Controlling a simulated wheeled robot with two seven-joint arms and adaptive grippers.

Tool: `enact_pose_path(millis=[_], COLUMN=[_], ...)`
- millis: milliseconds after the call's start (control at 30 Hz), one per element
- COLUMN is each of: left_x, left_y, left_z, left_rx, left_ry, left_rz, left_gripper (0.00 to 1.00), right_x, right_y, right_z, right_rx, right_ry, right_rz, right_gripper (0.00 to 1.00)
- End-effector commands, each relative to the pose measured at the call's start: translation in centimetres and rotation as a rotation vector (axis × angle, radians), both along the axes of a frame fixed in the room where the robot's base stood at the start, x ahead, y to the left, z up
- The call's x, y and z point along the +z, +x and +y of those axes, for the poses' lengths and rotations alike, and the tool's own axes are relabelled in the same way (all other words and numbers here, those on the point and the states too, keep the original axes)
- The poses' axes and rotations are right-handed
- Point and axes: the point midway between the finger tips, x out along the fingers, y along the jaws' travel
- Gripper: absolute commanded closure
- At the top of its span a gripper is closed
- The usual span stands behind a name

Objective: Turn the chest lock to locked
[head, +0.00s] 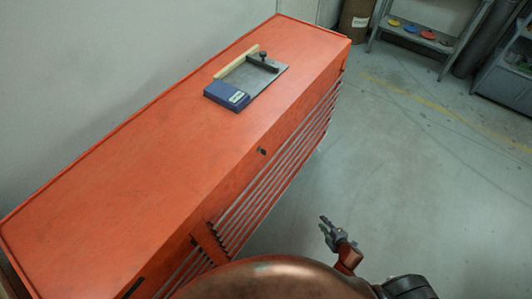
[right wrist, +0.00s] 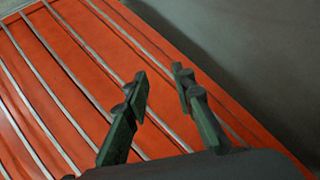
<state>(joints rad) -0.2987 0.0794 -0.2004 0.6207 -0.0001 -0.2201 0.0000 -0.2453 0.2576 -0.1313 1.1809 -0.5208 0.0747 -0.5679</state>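The orange tool chest (head: 130,175) runs diagonally across the head view, from lower left to upper middle. Its lock (head: 261,150) is a small dark piece on the upper front face, near the top edge; whether it is locked cannot be told. My right gripper (head: 327,224) is to the right of the chest front and apart from the lock. In the right wrist view the two fingers of this gripper (right wrist: 162,86) stand apart with nothing between them, in front of the drawer fronts (right wrist: 70,80). The left gripper is not in view.
On the chest top lie a grey plate with a blue block (head: 226,95) and a wooden strip (head: 236,63). A shelf (head: 415,37) with coloured discs and a brown drum (head: 355,20) stand at the back. The floor (head: 420,150) right of the chest is clear.

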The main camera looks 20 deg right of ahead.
Motion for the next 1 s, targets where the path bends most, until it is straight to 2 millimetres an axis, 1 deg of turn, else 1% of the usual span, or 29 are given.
enact_pose_path(millis=[33,67,100,167,200,267,300,367,400,433,500,600,667,767,1000], left_x=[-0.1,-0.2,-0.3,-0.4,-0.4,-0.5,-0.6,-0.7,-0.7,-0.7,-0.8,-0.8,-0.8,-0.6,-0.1], left_y=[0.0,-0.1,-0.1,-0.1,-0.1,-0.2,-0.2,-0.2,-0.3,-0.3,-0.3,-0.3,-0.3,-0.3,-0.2], left_z=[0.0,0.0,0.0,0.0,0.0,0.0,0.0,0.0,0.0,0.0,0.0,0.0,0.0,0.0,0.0], left_rx=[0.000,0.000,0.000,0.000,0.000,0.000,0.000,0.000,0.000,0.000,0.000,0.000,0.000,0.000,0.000], left_ry=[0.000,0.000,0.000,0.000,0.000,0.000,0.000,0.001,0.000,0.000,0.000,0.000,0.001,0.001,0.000], left_rz=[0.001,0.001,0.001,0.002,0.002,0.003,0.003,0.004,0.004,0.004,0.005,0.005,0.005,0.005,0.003], left_gripper=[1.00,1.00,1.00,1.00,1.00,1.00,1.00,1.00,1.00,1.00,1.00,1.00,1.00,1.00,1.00], right_x=[5.0,8.0,12.1,18.5,22.7,28.5,32.0,36.7,39.2,40.8,43.6,45.7,46.3,46.6,46.7], right_y=[4.0,5.9,8.2,11.0,12.3,13.3,13.6,13.4,13.0,12.6,11.7,10.9,10.8,11.4,14.4], right_z=[0.5,1.0,2.0,3.9,5.4,7.9,9.6,12.1,13.7,14.8,16.8,18.4,19.0,19.8,22.0], right_rx=[0.123,0.198,0.298,0.445,0.536,0.664,0.740,0.838,0.893,0.929,0.990,1.039,1.051,1.056,1.053], right_ry=[-0.107,-0.181,-0.284,-0.453,-0.572,-0.755,-0.877,-1.052,-1.163,-1.238,-1.379,-1.507,-1.543,-1.560,-1.558], right_rz=[-0.109,-0.173,-0.260,-0.396,-0.483,-0.611,-0.690,-0.800,-0.864,-0.907,-0.984,-1.048,-1.067,-1.075,-1.073], right_gripper=[0.77,0.77,0.77,0.77,0.77,0.77,0.77,0.77,0.77,0.77,0.77,0.77,0.77,0.77,0.77])
